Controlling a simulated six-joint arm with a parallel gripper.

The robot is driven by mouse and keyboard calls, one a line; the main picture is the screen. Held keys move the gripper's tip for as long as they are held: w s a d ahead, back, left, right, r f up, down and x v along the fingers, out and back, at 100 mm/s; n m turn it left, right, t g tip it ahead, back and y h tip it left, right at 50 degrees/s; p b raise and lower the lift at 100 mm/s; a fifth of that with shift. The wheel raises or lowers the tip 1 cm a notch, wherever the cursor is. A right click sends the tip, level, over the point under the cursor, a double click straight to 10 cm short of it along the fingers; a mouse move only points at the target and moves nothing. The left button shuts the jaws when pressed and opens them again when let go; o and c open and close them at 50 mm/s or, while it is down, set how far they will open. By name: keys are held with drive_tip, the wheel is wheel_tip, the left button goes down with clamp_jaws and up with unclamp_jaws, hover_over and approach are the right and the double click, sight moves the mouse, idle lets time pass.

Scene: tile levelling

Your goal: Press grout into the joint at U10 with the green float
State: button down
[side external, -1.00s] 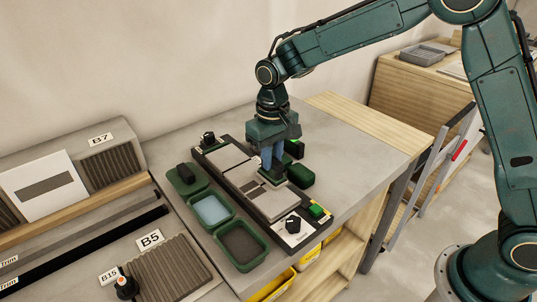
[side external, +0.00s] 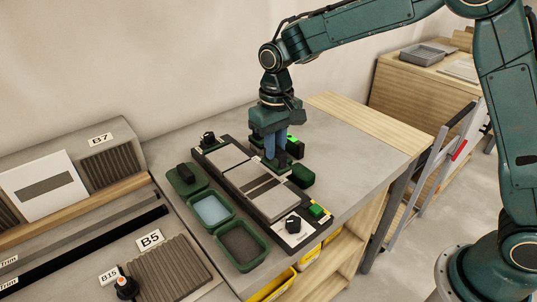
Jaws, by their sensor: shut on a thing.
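My gripper (side external: 276,155) points straight down over the far right side of the tile fixture, its blue fingers shut on the green float (side external: 279,166). Only a small part of the float shows below the fingers, near the tile edge; I cannot tell if it touches the tile. Pale grey tiles (side external: 272,202) lie in the dark fixture, with dark joint strips (side external: 260,186) across the middle, left of and below the float. No U10 mark is readable.
Three green trays stand along the fixture's left: one with a black block (side external: 186,173), one with pale blue content (side external: 211,210), one with dark content (side external: 240,243). A dark green block (side external: 301,176) sits close right of the float. Knobs (side external: 293,224) stand at the fixture's ends.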

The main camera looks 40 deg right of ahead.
drive_tip(key=shift+r, duration=2.65)
